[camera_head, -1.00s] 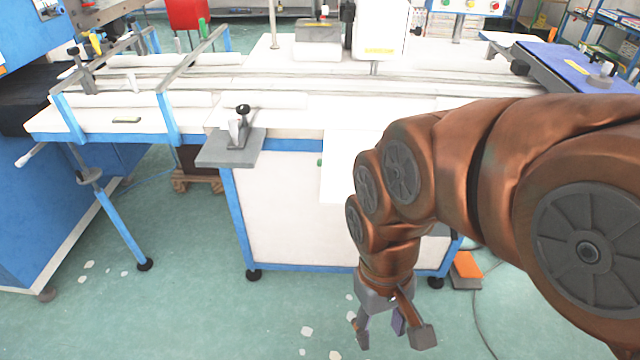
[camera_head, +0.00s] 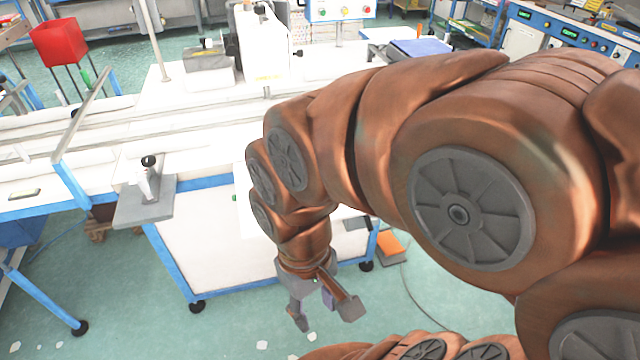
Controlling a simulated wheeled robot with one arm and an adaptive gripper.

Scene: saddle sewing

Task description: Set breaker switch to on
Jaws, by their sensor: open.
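I cannot make out a breaker switch in this view. A control box (camera_head: 340,10) with green, yellow and red buttons stands at the top, behind the white machine. A blue and white cabinet (camera_head: 525,38) with green displays and knobs stands at the far right back. My gripper (camera_head: 324,312) hangs low in front of the white machine bench, pointing down over the floor. Its fingers are apart with nothing between them. It is far from both the control box and the cabinet.
The white machine bench (camera_head: 190,240) with blue legs fills the left and middle. A grey clamp plate (camera_head: 146,200) juts from its front edge. A red box (camera_head: 58,42) stands at the left. An orange item (camera_head: 390,244) lies by the bench. Green floor (camera_head: 240,330) is open in front.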

